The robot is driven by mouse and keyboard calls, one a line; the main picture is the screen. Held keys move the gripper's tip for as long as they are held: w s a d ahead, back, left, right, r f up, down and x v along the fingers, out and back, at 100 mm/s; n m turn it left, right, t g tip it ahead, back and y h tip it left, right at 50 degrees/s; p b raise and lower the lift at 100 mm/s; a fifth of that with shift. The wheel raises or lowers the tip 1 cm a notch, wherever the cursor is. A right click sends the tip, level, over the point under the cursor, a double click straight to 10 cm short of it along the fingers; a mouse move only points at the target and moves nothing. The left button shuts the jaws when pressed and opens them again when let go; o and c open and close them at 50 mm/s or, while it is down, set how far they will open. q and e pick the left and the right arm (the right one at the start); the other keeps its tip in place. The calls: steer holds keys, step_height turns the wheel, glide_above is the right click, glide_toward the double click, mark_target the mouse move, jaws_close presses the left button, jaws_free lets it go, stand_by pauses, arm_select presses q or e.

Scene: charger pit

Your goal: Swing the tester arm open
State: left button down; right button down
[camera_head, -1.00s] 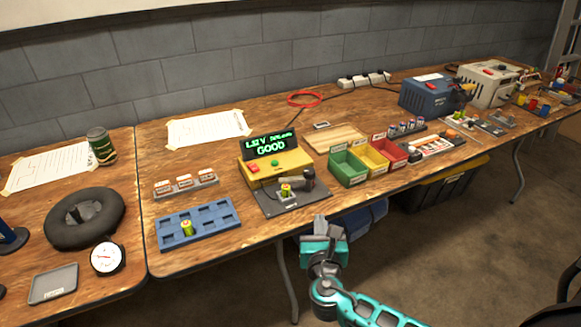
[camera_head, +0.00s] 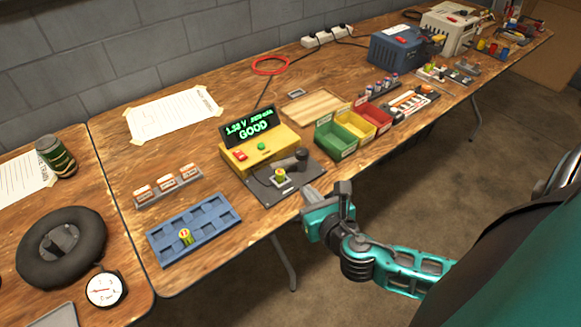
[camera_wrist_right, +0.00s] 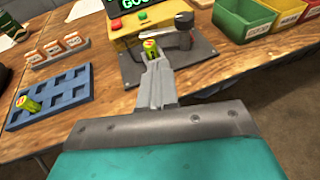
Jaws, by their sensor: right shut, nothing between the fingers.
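The tester is a yellow box (camera_head: 245,157) with a lit green GOOD display (camera_head: 250,128) and a dark base plate (camera_head: 284,190) in front. My right gripper (camera_head: 309,193) is shut and empty at the plate's front edge. In the wrist view its fingertips (camera_wrist_right: 156,66) appear just in front of the battery and hide its lower part. My left gripper is out of view.
A blue tray (camera_head: 213,232) with one battery (camera_head: 185,237) lies to the left, below a rack of small labelled boxes (camera_head: 168,187). Green (camera_head: 337,140), yellow and red bins stand close on the right. A wooden board (camera_head: 312,106) lies behind. The table's front edge is beneath my gripper.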

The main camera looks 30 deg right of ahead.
glide_toward(284, 161)
steer(key=x, duration=0.4)
steer(key=shift+w+f, duration=0.1)
steer(key=shift+f, duration=0.05)
steer(key=shift+w+d, duration=0.15)
steer(key=shift+w, duration=0.3)
steer(key=shift+w, duration=0.1)
